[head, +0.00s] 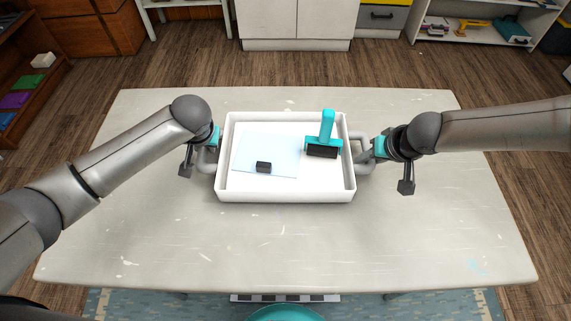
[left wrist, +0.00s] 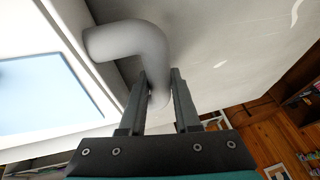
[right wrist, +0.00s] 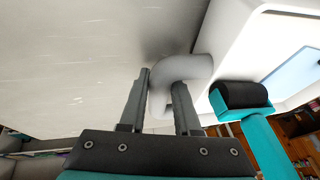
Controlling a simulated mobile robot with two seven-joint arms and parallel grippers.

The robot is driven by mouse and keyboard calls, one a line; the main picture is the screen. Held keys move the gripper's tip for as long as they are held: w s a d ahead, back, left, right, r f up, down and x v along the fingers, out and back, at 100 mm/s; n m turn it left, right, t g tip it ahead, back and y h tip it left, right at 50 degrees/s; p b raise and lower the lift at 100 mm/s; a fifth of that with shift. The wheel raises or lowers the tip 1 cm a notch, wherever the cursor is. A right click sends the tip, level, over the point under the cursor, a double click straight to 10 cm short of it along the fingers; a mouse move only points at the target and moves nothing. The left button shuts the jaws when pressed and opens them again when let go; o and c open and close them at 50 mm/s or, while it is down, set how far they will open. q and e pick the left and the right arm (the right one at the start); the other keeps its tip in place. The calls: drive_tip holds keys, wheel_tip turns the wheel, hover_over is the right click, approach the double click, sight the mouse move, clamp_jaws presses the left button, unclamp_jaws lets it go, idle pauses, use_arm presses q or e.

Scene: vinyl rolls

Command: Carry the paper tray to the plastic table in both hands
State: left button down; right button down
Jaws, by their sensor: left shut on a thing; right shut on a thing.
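The white paper tray (head: 285,194) is over the light, worn table (head: 270,245) in the head view; I cannot tell whether it touches the top. In it lie a pale blue sheet (head: 262,150), a small black block (head: 264,167) on the sheet, and a teal roller (head: 326,128) with a black head at the right. My left gripper (head: 208,154) is shut on the tray's left grey handle (left wrist: 135,42). My right gripper (head: 370,152) is shut on the right grey handle (right wrist: 190,68). The tray looks level.
The table top around the tray is bare. Behind it are a white cabinet (head: 297,20) and a white shelf (head: 480,50) with tools. A wooden shelf (head: 30,75) stands at far left. A blue rug (head: 420,305) and a teal round seat (head: 288,313) are at the near edge.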

use_arm(q)
drive_tip(key=shift+w+a+f+b, duration=0.1)
drive_tip(key=shift+w+f+b, duration=0.05)
drive_tip(key=shift+f+b, duration=0.25)
use_arm(e)
drive_tip(key=shift+w+f, duration=0.15)
drive_tip(key=shift+f, duration=0.25)
use_arm(q)
drive_tip(key=c, duration=1.1)
unclamp_jaws()
drive_tip(key=shift+f, duration=0.25)
use_arm(e)
drive_tip(key=c, duration=1.1)
unclamp_jaws()
drive_tip(key=shift+d+f, duration=0.1)
drive_tip(key=shift+f, duration=0.15)
use_arm(q)
drive_tip(key=o, duration=0.5)
drive_tip(key=shift+r, duration=0.1)
use_arm(e)
drive_tip(key=o, duration=0.5)
drive_tip(key=shift+r, duration=0.15)
use_arm(q)
drive_tip(key=shift+s+r, duration=0.15)
drive_tip(key=shift+s, duration=0.05)
use_arm(e)
drive_tip(key=shift+s, duration=0.2)
